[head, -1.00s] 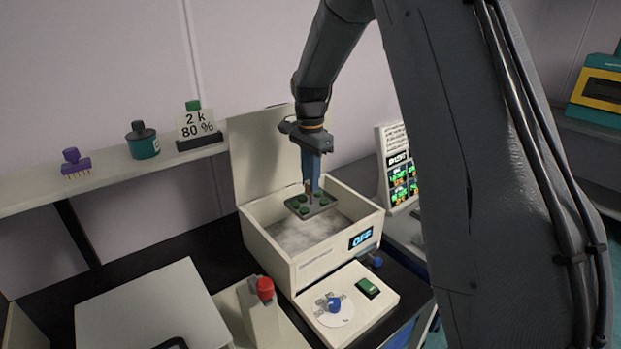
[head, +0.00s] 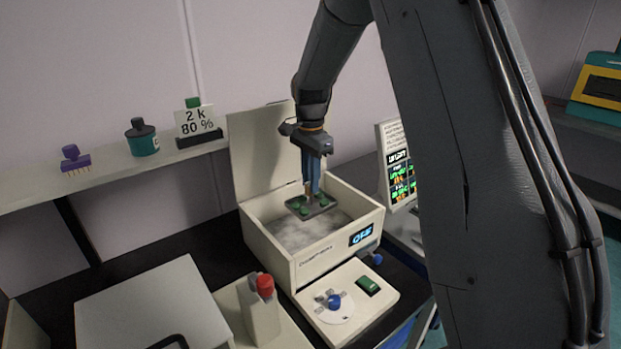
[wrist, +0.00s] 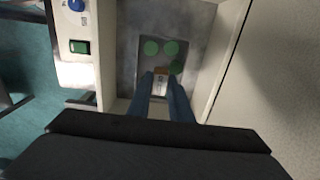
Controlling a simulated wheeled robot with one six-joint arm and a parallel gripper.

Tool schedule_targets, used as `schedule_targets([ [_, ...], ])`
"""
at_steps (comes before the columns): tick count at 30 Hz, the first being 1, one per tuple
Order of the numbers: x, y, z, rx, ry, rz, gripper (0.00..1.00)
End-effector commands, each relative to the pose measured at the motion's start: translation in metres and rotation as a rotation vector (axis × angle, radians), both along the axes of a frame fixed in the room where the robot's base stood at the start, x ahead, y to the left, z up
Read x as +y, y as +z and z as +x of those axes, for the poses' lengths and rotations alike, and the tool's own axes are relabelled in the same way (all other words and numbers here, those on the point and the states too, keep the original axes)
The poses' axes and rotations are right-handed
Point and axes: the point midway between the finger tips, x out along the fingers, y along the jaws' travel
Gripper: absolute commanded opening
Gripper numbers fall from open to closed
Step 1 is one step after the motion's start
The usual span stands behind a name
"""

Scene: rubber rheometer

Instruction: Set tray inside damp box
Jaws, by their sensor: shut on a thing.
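The damp box (head: 322,262) is a cream box with its lid (head: 262,160) raised at the back and a pale, cloudy interior. My gripper (head: 309,188) points down into its opening, its blue fingers shut on the small brown handle of the tray. The tray (head: 325,206) is a dark plate carrying several green discs, held roughly level inside the opening. In the wrist view the tray (wrist: 160,63) lies between the box walls, and my fingers (wrist: 163,88) close on its tan handle. I cannot tell whether the tray touches the box floor.
A control panel with a blue knob (head: 334,301) and a green switch (head: 368,285) sits in front of the box. A red-topped post (head: 264,286) stands at the front left. A shelf (head: 110,175) holds several items at the left. A display board (head: 397,170) stands right of the box.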

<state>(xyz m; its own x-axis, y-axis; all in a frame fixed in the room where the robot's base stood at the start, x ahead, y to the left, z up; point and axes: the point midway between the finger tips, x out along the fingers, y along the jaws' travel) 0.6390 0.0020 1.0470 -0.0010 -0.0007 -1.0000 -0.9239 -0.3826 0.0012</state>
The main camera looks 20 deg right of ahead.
Motion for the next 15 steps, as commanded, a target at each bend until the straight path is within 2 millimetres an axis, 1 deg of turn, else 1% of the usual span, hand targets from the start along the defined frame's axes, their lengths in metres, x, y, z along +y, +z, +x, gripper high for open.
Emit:
schedule_targets([
  [15,0.000,-0.024,0.001,-0.001,0.000,0.000,0.00],
])
